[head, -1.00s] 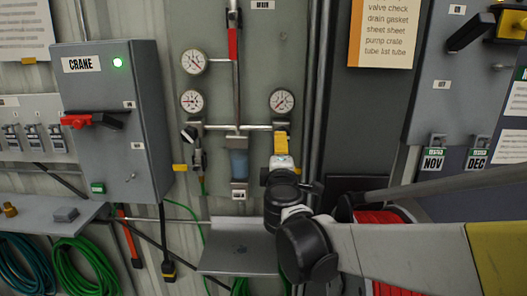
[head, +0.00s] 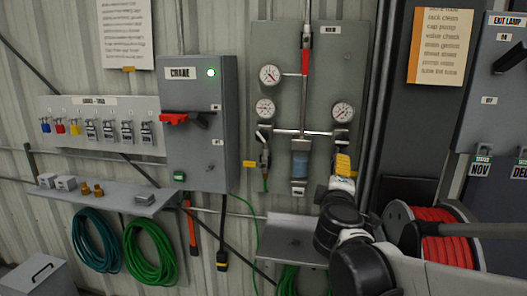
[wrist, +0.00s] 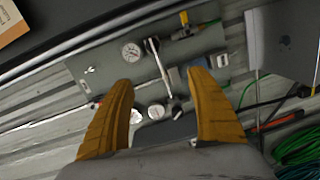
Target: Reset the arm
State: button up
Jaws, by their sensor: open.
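My gripper shows in the wrist view (wrist: 165,115) with its two yellow fingers spread apart and nothing between them. In the head view my arm reaches in from the lower right, and the yellow of my gripper (head: 343,164) shows in front of the lower right part of the gauge panel (head: 330,60). The fingertips are too small there to make out. In the wrist view the gauge panel (wrist: 110,75) lies beyond the fingers, with gauges and pipes on it. I cannot tell from these views whether the fingers touch anything.
A grey CRANE box (head: 205,150) with a lit green lamp and red handle is left of the panel. A shelf (head: 110,197) and coiled green hose (head: 150,252) are farther left. A small metal shelf (head: 285,245) sits below the panel. A red hose reel (head: 445,235) is beside my arm.

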jog(key=s+d+f+m+g, duration=0.3)
jog(key=s+d+f+m, duration=0.15)
jog(key=s, duration=0.35)
jog(key=s+d+f+m+g, duration=0.3)
jog(key=s+f+m, duration=0.2)
jog(key=s+f, duration=0.15)
jog(key=s+a+f+m+g+y, duration=0.2)
jog(key=s+a+f, duration=0.15)
jog(key=s, duration=0.35)
jog(key=s+a+f+m+g+y, duration=0.2)
jog(key=s+a+f+y, duration=0.15)
jog(key=s, duration=0.25)
notch_tip(320, 180, down, 24)
jog(key=b, duration=2.4)
jog(key=shift+w+d+t+h, duration=0.15)
jog(key=shift+d+t+h, duration=0.15)
jog(key=shift+d+h, duration=0.05)
